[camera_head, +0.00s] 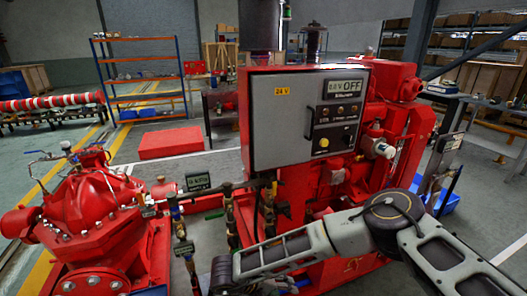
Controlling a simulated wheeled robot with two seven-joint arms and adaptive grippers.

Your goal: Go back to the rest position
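My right arm (345,235) comes in from the lower right corner. It bends at a dark elbow joint (393,212) and its forearm runs left along the bottom of the head view to a dark wrist part (221,272). The fingers of my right gripper do not show. My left arm and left gripper are not in view. The forearm passes in front of the lower part of the red pumpset (330,183). A grey control panel (300,117) on it reads OFF and 24 V, and has a yellow button (323,142).
A red pump (90,205) stands at the left. Pipes with valves and a small display (198,181) lie between pump and panel. Behind are a red block (170,143) on the floor and an orange-and-blue shelf (140,75). Open floor lies at the left back.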

